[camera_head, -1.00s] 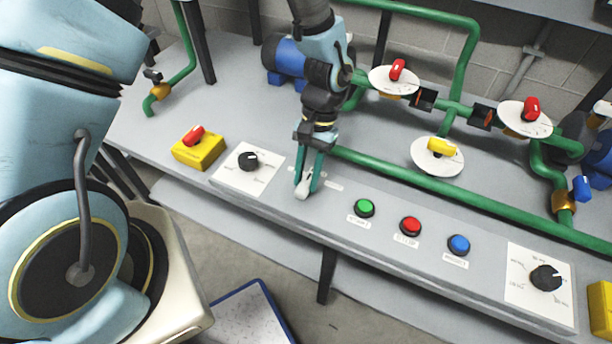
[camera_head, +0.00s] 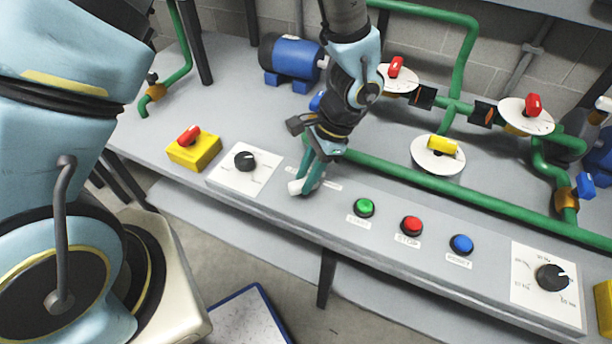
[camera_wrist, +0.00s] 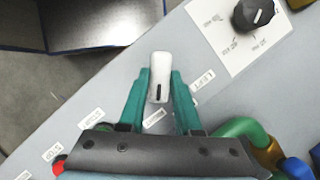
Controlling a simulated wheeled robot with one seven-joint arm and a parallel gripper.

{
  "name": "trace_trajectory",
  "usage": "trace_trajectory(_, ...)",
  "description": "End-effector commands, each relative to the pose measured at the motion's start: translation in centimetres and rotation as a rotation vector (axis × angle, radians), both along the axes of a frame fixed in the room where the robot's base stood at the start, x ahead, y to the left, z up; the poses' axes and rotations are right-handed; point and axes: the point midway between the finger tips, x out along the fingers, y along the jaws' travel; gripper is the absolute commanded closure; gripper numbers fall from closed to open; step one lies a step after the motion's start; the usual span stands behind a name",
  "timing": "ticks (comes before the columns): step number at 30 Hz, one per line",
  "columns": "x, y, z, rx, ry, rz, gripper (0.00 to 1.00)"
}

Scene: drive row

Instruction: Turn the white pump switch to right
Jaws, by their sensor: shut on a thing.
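The white pump switch (camera_wrist: 160,66) sits between the two teal fingers of my gripper (camera_wrist: 160,84) in the wrist view. A short black line on the switch points down in that picture, toward a small label (camera_wrist: 155,117) that I cannot read. A "LEFT" label (camera_wrist: 203,80) lies to the right of the fingers there. In the head view the white switch (camera_head: 295,187) shows at the fingertips, on the sloped front panel. My gripper (camera_head: 307,180) is shut on it and leans down to the left. The fingers hide part of the switch.
A white plate with a black dial (camera_head: 245,161) and a yellow box with a red switch (camera_head: 195,149) are to the left. The green (camera_head: 364,207), red (camera_head: 411,226) and blue (camera_head: 461,244) buttons are to the right. A green pipe (camera_head: 400,172) runs behind.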

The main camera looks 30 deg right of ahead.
Motion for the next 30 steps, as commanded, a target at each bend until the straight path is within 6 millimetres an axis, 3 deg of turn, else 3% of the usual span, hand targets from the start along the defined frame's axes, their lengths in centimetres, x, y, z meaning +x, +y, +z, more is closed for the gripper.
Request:
trace_trajectory(18,-0.01,-0.11,0.03,-0.003,0.000,-0.045,1.00)
trace_trajectory(19,-0.01,-0.11,0.03,-0.003,0.000,-0.045,0.66)
trace_trajectory(27,-0.03,-0.04,0.01,-0.002,0.000,-0.043,0.38)
trace_trajectory(30,-0.03,-0.03,0.01,-0.001,-0.001,-0.043,0.38)
